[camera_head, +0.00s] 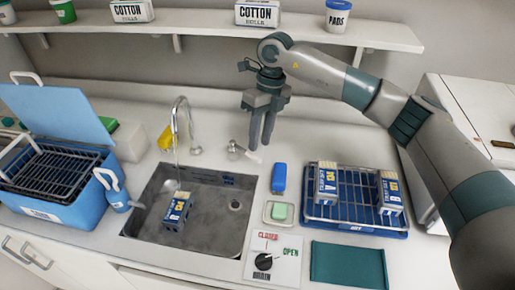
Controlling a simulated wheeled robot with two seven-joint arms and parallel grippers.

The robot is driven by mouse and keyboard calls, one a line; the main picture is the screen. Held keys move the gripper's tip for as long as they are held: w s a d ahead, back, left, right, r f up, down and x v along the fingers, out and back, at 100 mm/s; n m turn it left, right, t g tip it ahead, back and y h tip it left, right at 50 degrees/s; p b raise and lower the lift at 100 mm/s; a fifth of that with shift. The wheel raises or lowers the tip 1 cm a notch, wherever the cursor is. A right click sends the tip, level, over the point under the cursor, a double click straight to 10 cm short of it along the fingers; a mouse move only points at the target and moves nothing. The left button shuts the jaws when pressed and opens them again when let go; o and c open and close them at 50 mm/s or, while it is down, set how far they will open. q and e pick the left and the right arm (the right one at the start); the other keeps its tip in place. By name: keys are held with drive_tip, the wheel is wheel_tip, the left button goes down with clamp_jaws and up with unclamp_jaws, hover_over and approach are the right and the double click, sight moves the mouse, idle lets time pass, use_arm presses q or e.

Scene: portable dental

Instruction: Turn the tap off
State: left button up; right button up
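The chrome tap (178,118) stands behind the sink, its curved spout over the basin. A thin stream seems to fall from it. A small metal fitting with a lever (236,148) stands on the counter to the right of the tap. My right gripper (261,147) points down just behind and right of this fitting. Its fingers are close together with nothing visible between them. I cannot tell whether they touch the lever. My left gripper is out of view.
The sink (215,218) holds a blue box (177,211). A blue sponge (279,178), a soap dish (270,218) and a drain knob (263,262) lie right of it. A blue rack (345,182) with boxes is further right. A blue case (80,200) stands left. A shelf (205,27) runs above.

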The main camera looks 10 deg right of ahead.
sight(245, 151)
drive_tip(key=shift+s+a+f+p, duration=0.1)
drive_tip(key=shift+a+f+p, duration=0.1)
drive_tip(key=shift+f, duration=0.7)
drive_tip(key=shift+s+a+f+p, duration=0.1)
drive_tip(key=shift+f+p, duration=0.1)
drive_tip(key=shift+f, duration=0.65)
drive_tip(key=shift+s+a+f+p, duration=0.1)
drive_tip(key=shift+a+f+p, duration=0.1)
drive_tip(key=shift+f, duration=0.7)
clamp_jaws()
